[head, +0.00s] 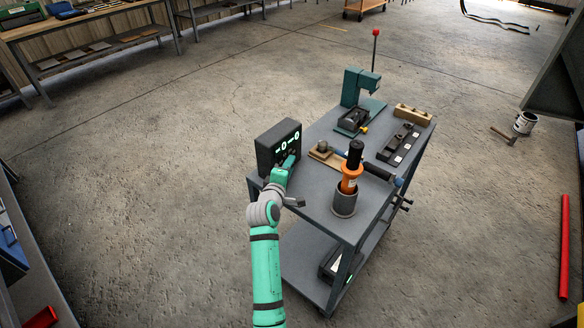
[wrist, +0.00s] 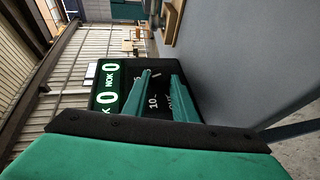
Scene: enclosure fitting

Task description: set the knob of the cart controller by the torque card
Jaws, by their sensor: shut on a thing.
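The cart controller (head: 267,150) is a dark box at the left end of the grey cart (head: 315,190). Its face shows lit green-white readouts. In the wrist view the controller's display (wrist: 107,90) appears sideways, with "0" and "NOK" legible. My gripper (head: 290,163) is at the controller's face, low on its right side. In the wrist view its two teal fingers (wrist: 163,82) reach to the panel, beside a printed "10". It is shut on the knob, which the fingers mostly hide; its setting cannot be read. I cannot make out a torque card.
On the cart, an orange and black tool (head: 350,178) stands in a grey cup (head: 344,204), close right of my arm. A green press (head: 358,90), a black tray with white labels (head: 400,145) and a wooden block (head: 412,115) are farther back. Floor left of the cart is clear.

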